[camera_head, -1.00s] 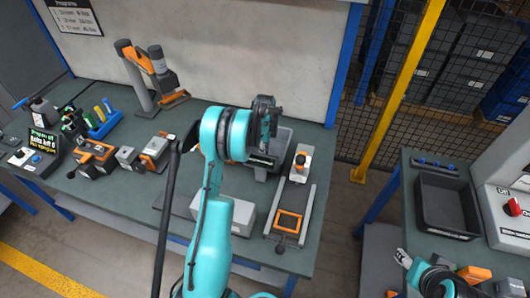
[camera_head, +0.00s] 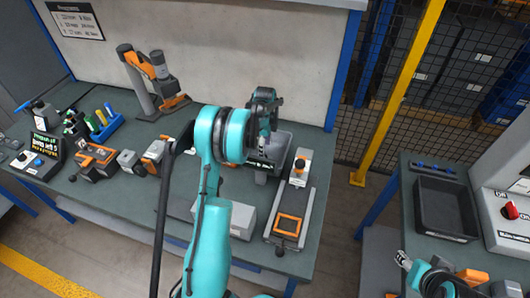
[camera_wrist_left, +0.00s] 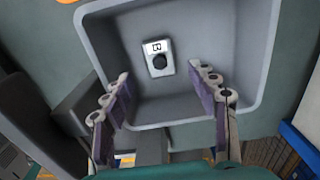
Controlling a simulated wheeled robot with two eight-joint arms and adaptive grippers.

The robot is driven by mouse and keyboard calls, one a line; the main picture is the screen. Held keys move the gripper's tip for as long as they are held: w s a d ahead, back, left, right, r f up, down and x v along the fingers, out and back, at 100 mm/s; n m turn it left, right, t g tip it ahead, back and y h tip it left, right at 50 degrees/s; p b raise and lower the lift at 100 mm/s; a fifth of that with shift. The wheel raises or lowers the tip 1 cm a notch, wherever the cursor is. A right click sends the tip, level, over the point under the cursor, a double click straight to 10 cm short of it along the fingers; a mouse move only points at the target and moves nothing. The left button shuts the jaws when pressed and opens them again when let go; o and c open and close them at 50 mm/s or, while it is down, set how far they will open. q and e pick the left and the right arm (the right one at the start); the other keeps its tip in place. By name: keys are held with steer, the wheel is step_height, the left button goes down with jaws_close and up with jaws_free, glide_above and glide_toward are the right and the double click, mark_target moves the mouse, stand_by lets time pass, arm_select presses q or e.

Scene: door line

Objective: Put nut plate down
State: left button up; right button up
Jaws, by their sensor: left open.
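The nut plate, a small light plate marked "B" with a dark hexagonal nut (camera_wrist_left: 159,62), lies flat on the floor of a grey bin (camera_wrist_left: 259,50) in the left wrist view. My left gripper (camera_wrist_left: 170,108) is open, its two fingers spread over the bin, apart from the plate. In the head view my left gripper (camera_head: 264,128) is over the grey bin (camera_head: 286,141); the plate is not discernible there. A small part of what looks like my right arm shows at the lower right; its jaw state is unclear.
A light grey block (camera_head: 243,222) is in front. Orange tools (camera_head: 95,158) and a blue rack (camera_head: 104,125) are at left. A dark tray (camera_head: 446,208) sits on the right table.

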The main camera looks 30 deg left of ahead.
arm_select(q)
step_height(320, 180, up, 7)
steer(key=p, duration=0.1)
stand_by(0.6)
